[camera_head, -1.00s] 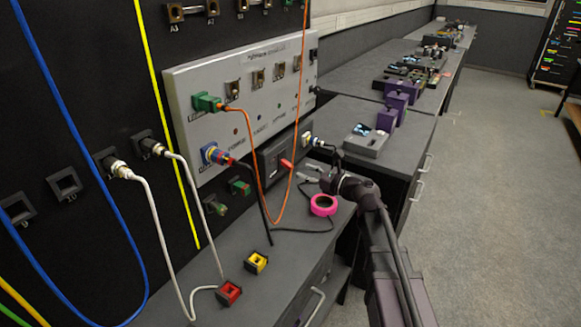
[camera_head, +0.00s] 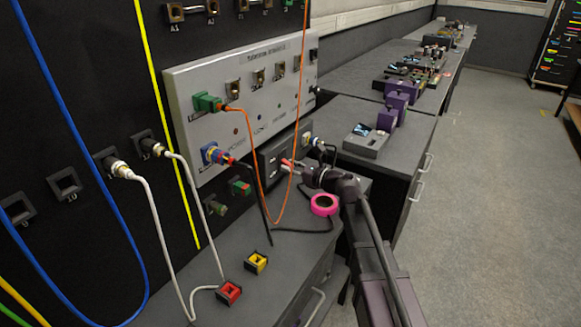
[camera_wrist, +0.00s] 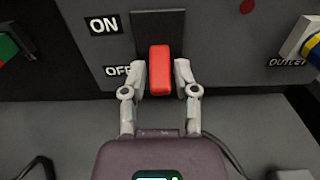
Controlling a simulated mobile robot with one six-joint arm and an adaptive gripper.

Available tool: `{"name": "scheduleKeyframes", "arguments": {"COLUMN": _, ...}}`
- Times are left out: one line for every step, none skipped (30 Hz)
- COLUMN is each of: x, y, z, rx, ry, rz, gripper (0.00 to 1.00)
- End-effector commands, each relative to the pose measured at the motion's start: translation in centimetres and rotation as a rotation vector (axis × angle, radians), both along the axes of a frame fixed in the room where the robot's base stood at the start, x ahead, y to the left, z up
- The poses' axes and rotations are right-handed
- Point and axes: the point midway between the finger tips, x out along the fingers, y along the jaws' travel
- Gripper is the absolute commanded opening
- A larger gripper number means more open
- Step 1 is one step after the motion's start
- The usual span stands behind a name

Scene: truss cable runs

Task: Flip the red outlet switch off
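The red switch (camera_wrist: 160,70) stands in a dark slot in the wrist view, its visible part level with the OFF label (camera_wrist: 117,70) and lower than the ON label (camera_wrist: 104,24). My gripper (camera_wrist: 161,78) has one fingertip on each side of the switch, tips turned inward and very close to it. I cannot tell whether they press on it. In the camera_head view, my gripper (camera_head: 294,168) is at the front of the dark outlet box (camera_head: 271,166), where the switch is largely hidden.
A blue-and-yellow plug (camera_wrist: 309,45) sits right of the switch in the wrist view. A pink tape roll (camera_head: 324,205) lies on the bench below my gripper. An orange cable (camera_head: 276,200) hangs left of it. The grey panel (camera_head: 235,100) is above.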

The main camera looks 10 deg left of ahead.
Motion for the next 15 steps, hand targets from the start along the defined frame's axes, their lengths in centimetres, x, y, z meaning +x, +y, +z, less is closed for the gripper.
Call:
{"name": "scheduleKeyframes", "arguments": {"x": 0.00, "y": -0.01, "z": 0.00, "rx": 0.000, "ry": 0.000, "rz": 0.000, "gripper": 0.10}}
{"name": "scheduleKeyframes", "arguments": {"x": 0.00, "y": -0.01, "z": 0.00, "rx": 0.000, "ry": 0.000, "rz": 0.000, "gripper": 0.01}}
{"name": "scheduleKeyframes", "arguments": {"x": 0.00, "y": -0.01, "z": 0.00, "rx": 0.000, "ry": 0.000, "rz": 0.000, "gripper": 0.00}}
{"name": "scheduleKeyframes", "arguments": {"x": 0.00, "y": -0.01, "z": 0.00, "rx": 0.000, "ry": 0.000, "rz": 0.000, "gripper": 0.00}}
{"name": "scheduleKeyframes", "arguments": {"x": 0.00, "y": -0.01, "z": 0.00, "rx": 0.000, "ry": 0.000, "rz": 0.000, "gripper": 0.00}}
{"name": "scheduleKeyframes", "arguments": {"x": 0.00, "y": 0.00, "z": 0.00, "rx": 0.000, "ry": 0.000, "rz": 0.000, "gripper": 0.00}}
{"name": "scheduleKeyframes", "arguments": {"x": 0.00, "y": 0.00, "z": 0.00, "rx": 0.000, "ry": 0.000, "rz": 0.000, "gripper": 0.00}}
{"name": "scheduleKeyframes", "arguments": {"x": 0.00, "y": 0.00, "z": -0.02, "rx": 0.001, "ry": 0.000, "rz": 0.000, "gripper": 0.00}}
{"name": "scheduleKeyframes", "arguments": {"x": 0.00, "y": 0.02, "z": -0.06, "rx": 0.003, "ry": -0.001, "rz": 0.001, "gripper": 0.00}}
{"name": "scheduleKeyframes", "arguments": {"x": 0.00, "y": 0.02, "z": -0.11, "rx": 0.005, "ry": -0.002, "rz": 0.001, "gripper": 0.00}}
{"name": "scheduleKeyframes", "arguments": {"x": 0.01, "y": 0.04, "z": -0.17, "rx": 0.008, "ry": -0.003, "rz": 0.001, "gripper": 0.00}}
{"name": "scheduleKeyframes", "arguments": {"x": 0.01, "y": 0.06, "z": -0.25, "rx": 0.016, "ry": -0.006, "rz": 0.001, "gripper": 0.00}}
{"name": "scheduleKeyframes", "arguments": {"x": 0.02, "y": 0.08, "z": -0.33, "rx": 0.022, "ry": -0.009, "rz": 0.001, "gripper": 0.00}}
{"name": "scheduleKeyframes", "arguments": {"x": 0.03, "y": 0.11, "z": -0.42, "rx": 0.029, "ry": -0.010, "rz": 0.002, "gripper": 0.00}}
{"name": "scheduleKeyframes", "arguments": {"x": 0.03, "y": 0.14, "z": -0.50, "rx": 0.042, "ry": -0.014, "rz": 0.002, "gripper": 0.00}}
